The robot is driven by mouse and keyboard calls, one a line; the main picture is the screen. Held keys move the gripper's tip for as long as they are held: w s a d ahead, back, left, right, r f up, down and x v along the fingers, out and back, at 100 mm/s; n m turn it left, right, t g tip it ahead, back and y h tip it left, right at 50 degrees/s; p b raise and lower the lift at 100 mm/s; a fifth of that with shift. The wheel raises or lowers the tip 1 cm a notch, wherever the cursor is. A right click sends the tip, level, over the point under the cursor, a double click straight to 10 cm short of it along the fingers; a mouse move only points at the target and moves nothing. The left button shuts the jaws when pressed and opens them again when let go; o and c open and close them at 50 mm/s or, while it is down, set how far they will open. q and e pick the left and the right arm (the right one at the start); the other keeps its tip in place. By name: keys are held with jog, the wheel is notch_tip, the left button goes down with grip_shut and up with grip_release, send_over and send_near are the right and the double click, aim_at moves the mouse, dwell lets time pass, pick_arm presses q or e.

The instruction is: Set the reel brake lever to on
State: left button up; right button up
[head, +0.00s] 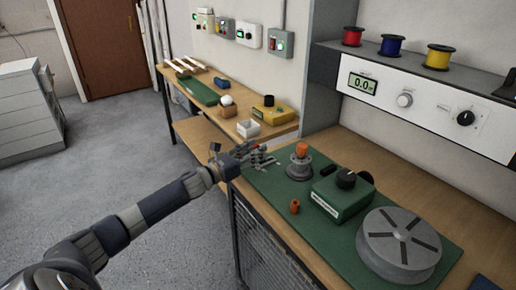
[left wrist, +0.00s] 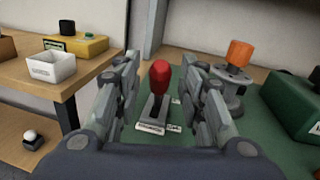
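A lever with a red knob (left wrist: 160,75) stands on a small grey base with white labels on the green mat. I take it to be the reel brake lever; the label text is too small to read. My left gripper (head: 262,158) is at the mat's far left corner. In the left wrist view the left gripper (left wrist: 158,100) is open, with one finger on each side of the lever and gaps to the knob. In the head view the lever is hidden behind the gripper. My right gripper is not in view.
A grey post with an orange top (head: 300,162) stands right of the gripper. A green box with a black knob (head: 342,195), a small orange piece (head: 295,206) and a large grey reel (head: 400,243) are on the green mat (head: 262,185). A white bin (head: 248,128) is on the farther bench.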

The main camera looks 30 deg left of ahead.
pick_arm(q)
jog(key=shift+x, duration=0.75)
jog(key=shift+w, duration=0.2)
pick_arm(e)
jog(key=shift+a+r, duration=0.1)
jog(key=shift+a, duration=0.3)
pick_arm(q)
jog(key=shift+c, duration=0.2)
